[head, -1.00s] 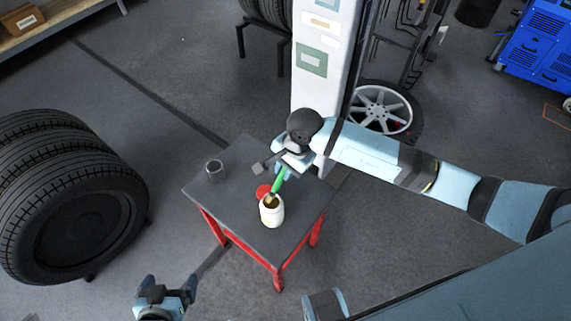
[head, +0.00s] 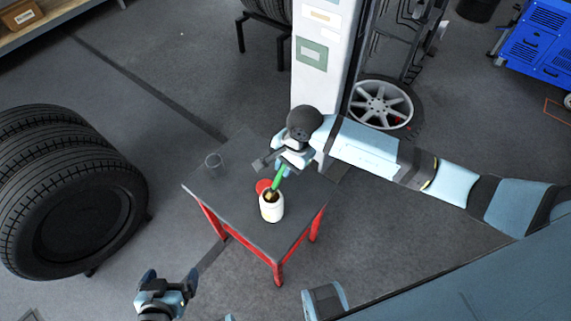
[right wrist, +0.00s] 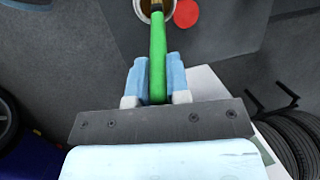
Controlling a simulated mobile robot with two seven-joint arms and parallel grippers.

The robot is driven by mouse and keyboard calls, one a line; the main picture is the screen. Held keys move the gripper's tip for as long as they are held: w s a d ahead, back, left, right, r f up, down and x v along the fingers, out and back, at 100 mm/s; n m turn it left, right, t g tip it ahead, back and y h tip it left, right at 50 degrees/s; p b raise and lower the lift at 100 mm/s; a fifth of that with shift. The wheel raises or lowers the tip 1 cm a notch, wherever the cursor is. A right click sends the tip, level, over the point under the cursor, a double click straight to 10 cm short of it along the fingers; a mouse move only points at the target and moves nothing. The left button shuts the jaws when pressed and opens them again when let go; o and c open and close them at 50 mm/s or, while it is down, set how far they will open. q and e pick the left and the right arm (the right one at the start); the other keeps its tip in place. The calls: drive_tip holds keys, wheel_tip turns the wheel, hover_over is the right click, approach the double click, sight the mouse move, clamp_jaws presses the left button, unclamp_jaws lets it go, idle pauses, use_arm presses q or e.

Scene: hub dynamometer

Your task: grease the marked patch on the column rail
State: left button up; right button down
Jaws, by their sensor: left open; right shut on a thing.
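A brush with a green handle (head: 277,178) is in my right gripper (head: 283,168), which is shut on the handle. The handle also shows in the right wrist view (right wrist: 158,50). The brush's lower end is in the mouth of a white jar (head: 271,211) with brown content; the bristles are hidden inside it. The jar stands on the small table (head: 235,215). My left gripper (head: 166,284) is open and empty at the lower left, away from the table. The white column (head: 313,85) stands behind the table, with a dark rail along its right edge. I cannot make out the marked patch.
A red disc, perhaps the jar's lid (head: 263,186), lies beside the jar. A clear glass (head: 213,166) stands at the table's left. A blue cabinet (head: 540,45) is at upper right.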

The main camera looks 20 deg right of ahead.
drive_tip(key=shift+f+b, duration=0.5)
drive_tip(key=shift+f, duration=0.1)
idle(0.3)
drive_tip(key=shift+s, duration=0.1)
idle(1.5)
drive_tip(key=shift+r+p, duration=1.45)
drive_tip(key=shift+r, duration=2.05)
